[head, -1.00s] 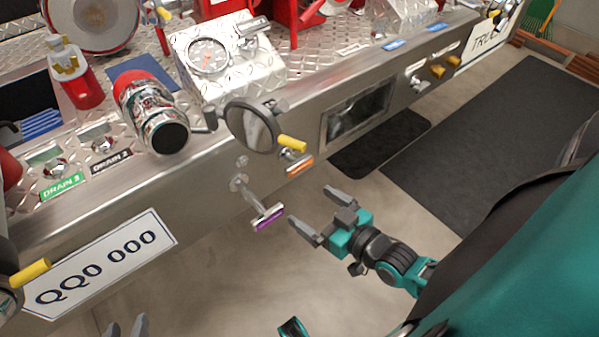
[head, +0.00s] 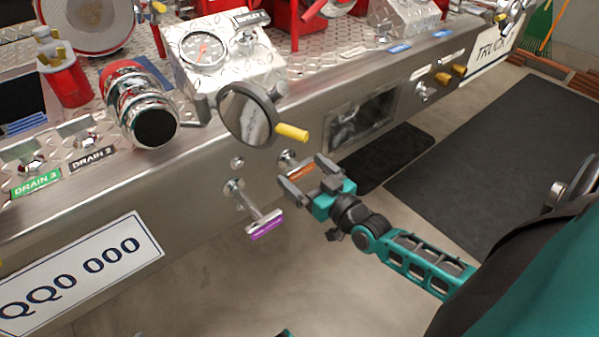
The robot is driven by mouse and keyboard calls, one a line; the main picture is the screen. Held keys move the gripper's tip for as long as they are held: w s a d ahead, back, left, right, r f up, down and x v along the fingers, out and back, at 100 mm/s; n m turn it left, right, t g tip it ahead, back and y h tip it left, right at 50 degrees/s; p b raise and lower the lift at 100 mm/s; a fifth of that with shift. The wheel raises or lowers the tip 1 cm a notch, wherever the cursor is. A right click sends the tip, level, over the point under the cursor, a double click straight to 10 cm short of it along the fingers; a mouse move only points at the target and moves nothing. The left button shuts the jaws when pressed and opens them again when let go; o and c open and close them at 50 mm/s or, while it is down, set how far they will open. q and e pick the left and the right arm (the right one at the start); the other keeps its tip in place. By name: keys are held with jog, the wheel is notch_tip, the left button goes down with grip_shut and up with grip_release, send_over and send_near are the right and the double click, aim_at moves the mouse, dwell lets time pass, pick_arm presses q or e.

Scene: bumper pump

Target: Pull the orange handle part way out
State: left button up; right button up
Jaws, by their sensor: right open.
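The orange handle (head: 301,172) is a short orange bar close to the metal bumper's front face, below the crank wheel. My right gripper (head: 304,173) is open, its two grey fingers pointing at the panel on either side of the orange bar in the picture. The fingers partly cover the handle's surroundings. I cannot tell whether they touch it. Nothing is held. My left gripper is not clearly in view.
A purple T-handle (head: 266,225) sticks out on its rod to the left of my right gripper. A crank wheel (head: 247,115) with a yellow grip (head: 292,132) juts out just above.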

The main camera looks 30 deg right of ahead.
jog(key=shift+w+a, duration=0.15)
jog(key=shift+w, duration=1)
pick_arm(q)
jog(key=shift+w+d+f, duration=0.1)
jog(key=shift+d, duration=0.1)
pick_arm(e)
jog(key=shift+c, duration=0.4)
jog(key=c, duration=1.1)
jog(key=shift+s+r, duration=0.1)
jog(key=shift+s, duration=0.4)
jog(key=shift+c, duration=0.2)
jog(key=shift+s+p, duration=0.9)
jog(key=shift+s, duration=0.2)
pick_arm(q)
jog(key=shift+a+r, duration=0.25)
jog(key=shift+a, duration=0.2)
pick_arm(e)
jog(key=o, duration=1.2)
